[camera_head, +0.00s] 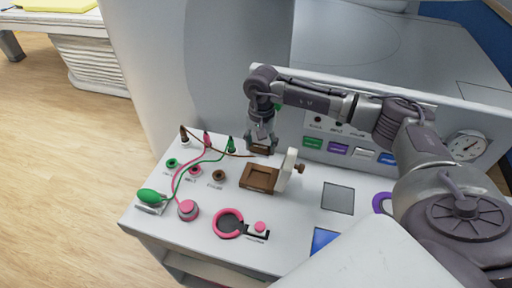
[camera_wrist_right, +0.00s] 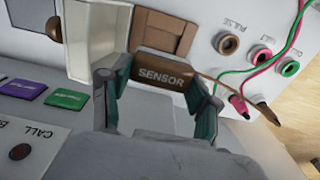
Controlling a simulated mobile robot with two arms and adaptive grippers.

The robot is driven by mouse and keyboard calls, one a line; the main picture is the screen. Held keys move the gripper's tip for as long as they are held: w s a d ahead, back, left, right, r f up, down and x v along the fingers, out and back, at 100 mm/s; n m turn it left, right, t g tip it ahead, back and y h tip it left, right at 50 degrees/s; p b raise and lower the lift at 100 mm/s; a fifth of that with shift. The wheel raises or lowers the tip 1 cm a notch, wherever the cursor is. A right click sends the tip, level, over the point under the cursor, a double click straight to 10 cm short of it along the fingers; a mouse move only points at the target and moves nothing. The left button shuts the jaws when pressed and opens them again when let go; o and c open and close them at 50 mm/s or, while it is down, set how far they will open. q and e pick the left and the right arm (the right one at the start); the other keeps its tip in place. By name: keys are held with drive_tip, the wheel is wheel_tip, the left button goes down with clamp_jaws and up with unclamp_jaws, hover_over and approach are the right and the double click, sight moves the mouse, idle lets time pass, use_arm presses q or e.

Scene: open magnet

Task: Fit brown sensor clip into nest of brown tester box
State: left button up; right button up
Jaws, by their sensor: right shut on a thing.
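The brown sensor clip (camera_head: 261,150), lettered SENSOR in the right wrist view (camera_wrist_right: 161,76), is held between the fingers of my right gripper (camera_head: 262,143). The fingers show on both sides of it in the wrist view (camera_wrist_right: 157,98). The brown tester box (camera_head: 258,178) is on the white console, nearer the front than the clip. Its white lid (camera_head: 287,170) with a brown knob (camera_head: 300,168) stands open on its right side. The box's brown recess (camera_wrist_right: 160,32) shows just beyond the clip in the wrist view. The clip is apart from the nest. My left gripper is out of view.
A brown cord (camera_head: 228,154) runs from the clip to a brown plug (camera_head: 184,131) at the left. Pink and green plugs, cords and sockets crowd the console's left side. Coloured buttons (camera_head: 338,149) line the back panel. A grey square (camera_head: 338,198) lies right of the box.

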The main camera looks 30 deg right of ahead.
drive_tip(key=shift+w+f, duration=0.15)
drive_tip(key=shift+w, duration=0.05)
drive_tip(key=shift+s+f+b, duration=0.2)
drive_tip(key=shift+f+b, duration=0.4)
drive_tip(key=shift+f, duration=0.3)
drive_tip(key=b, duration=0.3)
hover_over(260, 176)
wheel_tip(260, 176, down, 5)
drive_tip(key=shift+f, duration=0.1)
drive_tip(key=shift+f+b, duration=0.65)
drive_tip(key=shift+f, duration=0.25)
drive_tip(key=shift+f+b, duration=1.4)
drive_tip(key=shift+b, duration=0.05)
drive_tip(key=o, duration=1.2)
wheel_tip(260, 176, up, 12)
drive_tip(key=shift+r, duration=0.1)
